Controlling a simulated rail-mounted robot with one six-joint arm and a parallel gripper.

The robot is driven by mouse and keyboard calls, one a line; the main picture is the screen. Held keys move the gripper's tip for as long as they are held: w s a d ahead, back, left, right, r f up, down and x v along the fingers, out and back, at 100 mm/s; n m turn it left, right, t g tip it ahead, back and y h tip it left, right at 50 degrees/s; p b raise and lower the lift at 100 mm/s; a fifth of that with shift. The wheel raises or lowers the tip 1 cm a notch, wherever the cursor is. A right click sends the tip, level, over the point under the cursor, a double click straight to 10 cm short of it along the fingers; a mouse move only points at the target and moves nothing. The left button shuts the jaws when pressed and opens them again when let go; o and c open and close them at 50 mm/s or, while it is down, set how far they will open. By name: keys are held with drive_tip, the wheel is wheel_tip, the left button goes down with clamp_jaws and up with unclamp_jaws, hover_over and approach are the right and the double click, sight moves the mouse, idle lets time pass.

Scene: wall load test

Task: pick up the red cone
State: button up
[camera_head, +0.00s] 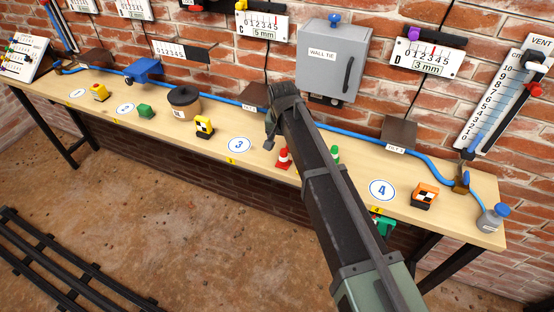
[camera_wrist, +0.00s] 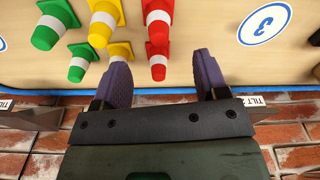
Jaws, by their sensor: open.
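Two red cones with white bands show in the wrist view, a larger one (camera_wrist: 158,17) and a smaller one (camera_wrist: 158,71). In the picture the smaller one lies between the fingertips of my open gripper (camera_wrist: 161,65); I cannot tell the depth gap, and nothing is held. In the head view a red cone (camera_head: 284,162) stands upright on the bench, just right of my gripper (camera_head: 270,140). My arm hides part of the bench there. Yellow cones (camera_wrist: 118,49) and green cones (camera_wrist: 80,66) stand left of the red ones in the wrist view.
The wooden bench (camera_head: 330,180) runs along a brick wall. A green cone (camera_head: 336,153) shows right of my arm. A grey box (camera_head: 333,65) hangs on the wall above.

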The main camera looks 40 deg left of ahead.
sight(284, 157)
drive_tip(key=f+b, duration=0.2)
drive_tip(key=f, duration=0.1)
drive_tip(key=f+b, duration=0.1)
drive_tip(key=f, duration=0.1)
drive_tip(key=shift+w+a+b, duration=0.15)
drive_tip(key=shift+w+b, duration=0.15)
drive_tip(key=shift+b, duration=0.1)
drive_tip(key=f+b, duration=0.5)
drive_tip(key=shift+w+f, duration=0.15)
drive_tip(key=shift+w, duration=0.1)
drive_tip(key=shift+r, duration=0.25)
drive_tip(key=c, duration=1)
